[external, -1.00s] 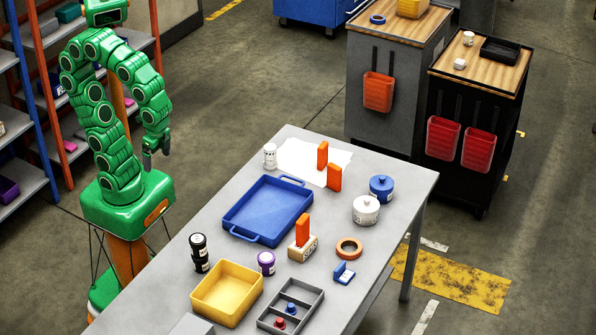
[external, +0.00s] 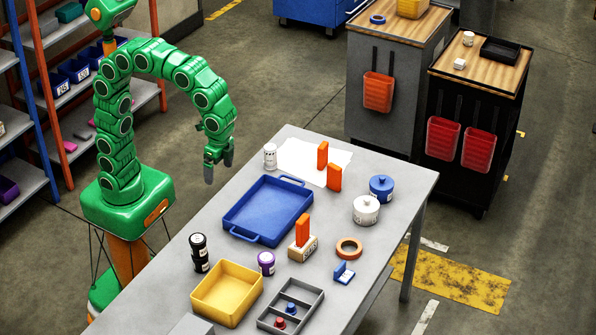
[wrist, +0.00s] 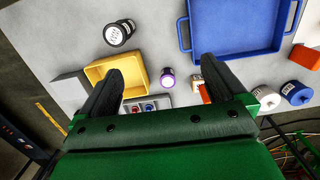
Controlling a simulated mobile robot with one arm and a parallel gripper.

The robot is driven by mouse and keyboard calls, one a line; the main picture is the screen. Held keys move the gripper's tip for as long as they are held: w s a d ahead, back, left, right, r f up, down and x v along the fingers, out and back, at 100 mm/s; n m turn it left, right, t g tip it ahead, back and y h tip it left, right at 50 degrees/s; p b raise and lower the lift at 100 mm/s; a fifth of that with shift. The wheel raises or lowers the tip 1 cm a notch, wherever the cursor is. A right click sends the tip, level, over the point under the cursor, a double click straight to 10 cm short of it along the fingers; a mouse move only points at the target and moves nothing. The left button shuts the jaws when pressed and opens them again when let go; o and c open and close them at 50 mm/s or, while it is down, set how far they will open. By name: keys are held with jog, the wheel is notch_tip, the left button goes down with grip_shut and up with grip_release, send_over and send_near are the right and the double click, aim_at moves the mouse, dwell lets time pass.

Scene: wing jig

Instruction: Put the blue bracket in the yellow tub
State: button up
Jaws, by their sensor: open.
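The small blue bracket (external: 344,273) sits on the grey table near its right edge, below the orange tape ring in the external view. I cannot make it out in the wrist view. The yellow tub (external: 227,292) stands at the front of the table and looks empty; it also shows in the wrist view (wrist: 97,73), partly behind a finger. My gripper (external: 219,170) is open and empty, in the air beside the table's left edge, left of the blue tray. In the wrist view its two dark fingers (wrist: 160,88) are wide apart with nothing between them.

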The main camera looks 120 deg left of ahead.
jog(key=w+a+f, duration=0.2)
jog(key=w+f, duration=0.1)
jog(key=w, duration=1.3)
jog(key=t, duration=0.1)
send_over(341, 266)
jog(key=f, duration=2.1)
jog(key=shift+s+a+f, duration=0.2)
jog(key=shift+s+f, duration=0.05)
jog(key=shift+w+a+f, duration=0.1)
jog(key=shift+w+f, duration=0.15)
jog(key=shift+f, duration=0.25)
notch_tip(341, 266, down, 2)
jog(key=shift+s+f, duration=0.1)
jog(key=shift+f, duration=0.05)
jog(key=shift+d+f, duration=0.2)
jog(key=shift+f, duration=1.15)
jog(key=shift+d+f, duration=0.15)
jog(key=shift+f, duration=1.15)
jog(key=c, duration=1.2)
jog(key=shift+r, duration=5)
jog(key=shift+c, duration=0.2)
